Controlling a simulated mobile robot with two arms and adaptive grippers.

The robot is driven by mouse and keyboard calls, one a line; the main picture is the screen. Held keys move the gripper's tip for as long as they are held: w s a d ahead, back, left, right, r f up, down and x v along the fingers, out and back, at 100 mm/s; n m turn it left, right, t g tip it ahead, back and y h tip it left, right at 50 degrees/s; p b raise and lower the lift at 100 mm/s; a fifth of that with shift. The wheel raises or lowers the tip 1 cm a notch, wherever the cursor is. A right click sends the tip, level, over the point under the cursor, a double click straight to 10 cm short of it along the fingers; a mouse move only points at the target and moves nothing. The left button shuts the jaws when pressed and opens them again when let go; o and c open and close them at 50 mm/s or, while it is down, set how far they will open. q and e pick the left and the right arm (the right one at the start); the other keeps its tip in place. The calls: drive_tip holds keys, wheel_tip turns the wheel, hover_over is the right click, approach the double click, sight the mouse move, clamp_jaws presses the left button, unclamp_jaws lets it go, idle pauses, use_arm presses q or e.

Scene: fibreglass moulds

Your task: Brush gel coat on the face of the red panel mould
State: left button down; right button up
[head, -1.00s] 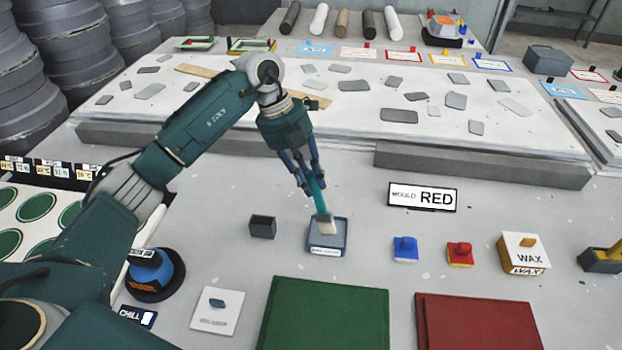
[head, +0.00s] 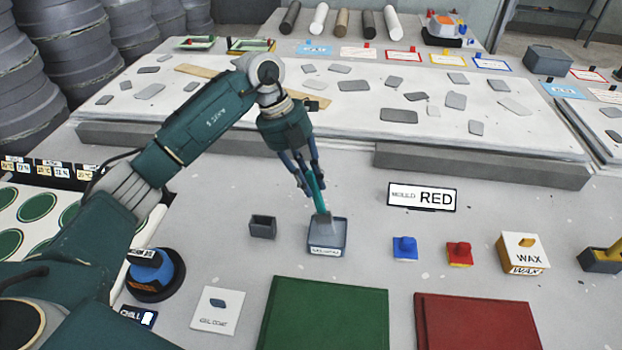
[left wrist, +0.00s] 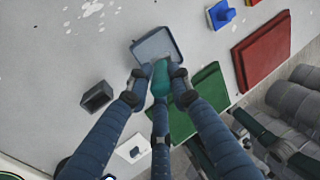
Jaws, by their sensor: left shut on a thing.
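My left gripper (head: 306,182) is shut on the teal handle of a brush (head: 319,194). In the left wrist view the brush handle (left wrist: 160,80) is between the fingers and the tray (left wrist: 173,35) lies just beyond. The red panel mould (head: 476,325) lies flat at the lower right, away from the brush. A sign reading MOULD RED (head: 422,197) stands behind it. My right gripper is not in view.
A green panel (head: 325,315) lies in front of the tray, left of the red mould. A small dark box (head: 263,227) stands left of the tray. Blue (head: 405,249) and red (head: 459,254) handled blocks and a WAX box (head: 522,254) stand to the right.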

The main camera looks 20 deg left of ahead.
use_arm(q)
drive_tip(key=shift+r+p, duration=2.35)
drive_tip(key=shift+r, duration=1.1)
drive_tip(key=shift+s+d+m, duration=0.1)
drive_tip(key=shift+d+m, duration=0.05)
drive_tip(key=shift+m, duration=0.25)
drive_tip(key=s+d+m+g+y+b, duration=0.1)
drive_tip(key=s+d+m+g+y, duration=0.15)
drive_tip(key=s+m, duration=0.45)
drive_tip(key=s+d+m+g+y+b, duration=0.1)
drive_tip(key=s+d+m+g+y, duration=0.15)
drive_tip(key=m, duration=0.95)
drive_tip(key=s+a+f+m+t+y+b, duration=0.1)
drive_tip(key=s+m+t, duration=0.1)
drive_tip(key=s+m, duration=0.3)
drive_tip(key=s+a+f+m+t+y, duration=0.2)
drive_tip(key=s+m, duration=0.3)
drive_tip(key=m, duration=0.9)
drive_tip(key=shift+a+f+t+b, duration=0.25)
drive_tip(key=shift+t+b, duration=0.15)
drive_tip(key=shift+t, duration=0.2)
